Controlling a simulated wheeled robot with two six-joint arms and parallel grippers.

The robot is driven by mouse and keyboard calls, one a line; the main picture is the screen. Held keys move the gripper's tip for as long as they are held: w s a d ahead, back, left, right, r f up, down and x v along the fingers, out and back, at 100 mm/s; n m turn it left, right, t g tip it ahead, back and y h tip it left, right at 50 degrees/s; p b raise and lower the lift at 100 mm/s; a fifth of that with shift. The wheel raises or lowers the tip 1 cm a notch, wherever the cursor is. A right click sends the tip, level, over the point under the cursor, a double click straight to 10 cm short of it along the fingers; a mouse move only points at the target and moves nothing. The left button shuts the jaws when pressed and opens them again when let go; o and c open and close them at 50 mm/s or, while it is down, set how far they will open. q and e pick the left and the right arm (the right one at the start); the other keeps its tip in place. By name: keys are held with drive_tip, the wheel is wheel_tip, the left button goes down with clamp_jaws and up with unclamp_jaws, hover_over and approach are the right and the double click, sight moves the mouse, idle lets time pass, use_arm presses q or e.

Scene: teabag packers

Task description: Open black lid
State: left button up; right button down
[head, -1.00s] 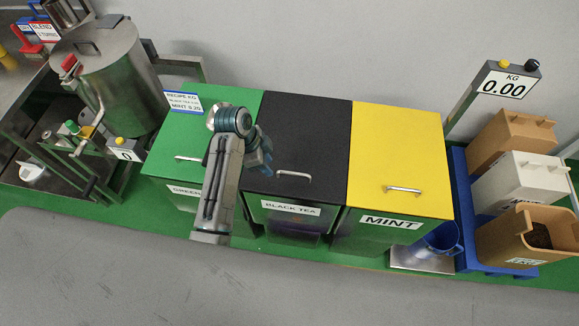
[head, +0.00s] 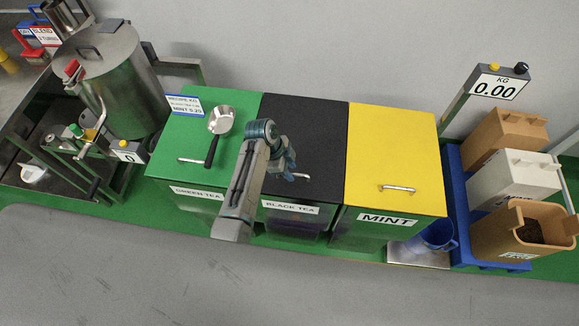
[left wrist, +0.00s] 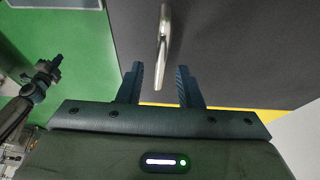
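The black lid (head: 318,135) lies closed on the black tea bin, between the green lid and the yellow lid. Its silver bar handle (head: 300,176) is near the front edge, partly hidden by my gripper. My left gripper (head: 287,170) is over the left front part of the black lid. In the left wrist view the left gripper (left wrist: 160,85) is open, with its two fingers apart. The handle (left wrist: 163,40) reaches from the top of that view to between the fingertips. I cannot tell whether the fingers touch it. My right gripper is not in view.
A metal scoop (head: 221,122) with a black handle lies on the green lid (head: 235,105). The yellow lid (head: 393,150) is closed on the right. A blue jug (head: 432,238) stands by the mint bin, and brown and white boxes sit further right.

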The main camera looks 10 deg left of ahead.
use_arm(q)
drive_tip(key=shift+d+f, duration=0.1)
drive_tip(key=shift+f, duration=0.1)
drive_tip(key=shift+c, duration=0.4)
clamp_jaws()
drive_tip(key=shift+r, duration=0.15)
drive_tip(key=w+r, duration=0.5)
drive_tip(key=r, duration=0.5)
drive_tip(key=w+r, duration=0.5)
drive_tip(key=r, duration=0.5)
drive_tip(key=shift+r, duration=0.25)
